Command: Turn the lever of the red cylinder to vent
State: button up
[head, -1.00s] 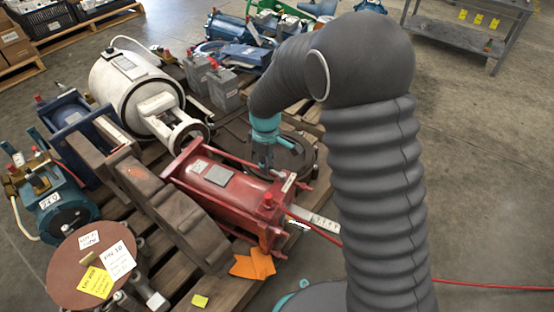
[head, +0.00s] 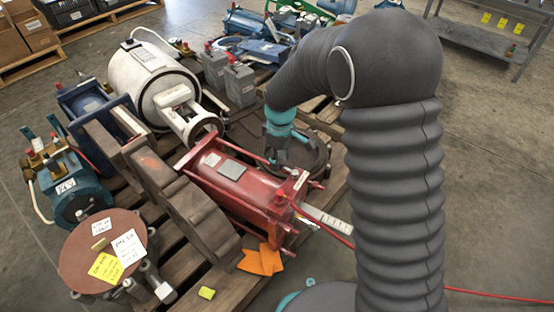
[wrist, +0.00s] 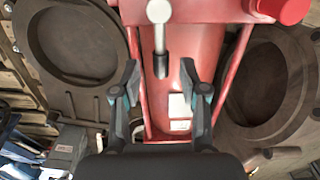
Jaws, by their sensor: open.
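The red cylinder (head: 238,184) lies on the pallet in the head view, with a pale label on its side. In the wrist view its red body (wrist: 185,45) runs up the middle of the picture. A lever (wrist: 159,38) with a round pale hub and a dark tip stands out against it. My gripper (wrist: 163,88) is open, with one finger on each side of the picture's middle and the lever tip just ahead of the gap. Nothing is between the fingers. In the head view my gripper (head: 277,158) is at the cylinder's far side; the lever cannot be made out there.
A brown slotted casting (head: 180,200) stands close along the cylinder's left. A dark round casting (wrist: 75,45) shows left in the wrist view, another (wrist: 265,85) right. A white cylinder (head: 160,85) lies behind. A red hose (head: 330,230) runs right. Open floor lies right.

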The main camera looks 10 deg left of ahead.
notch_tip(320, 180, up, 11)
jog(key=shift+w, duration=0.15)
dwell(0.7)
jog(key=s+d+r+m+t+p, duration=0.2)
jog(key=s+d+r+m, duration=0.5)
jog(key=s+d, duration=0.5)
jog(key=s+d+r+m+t+p, duration=0.2)
jog(key=s+d+r+m, duration=0.4)
jog(key=s+d, duration=0.5)
notch_tip(320, 180, up, 2)
jog(key=shift+s+d+r+m+t, duration=0.2)
jog(key=shift+s+d+m+t, duration=0.2)
jog(key=shift+d+t, duration=0.55)
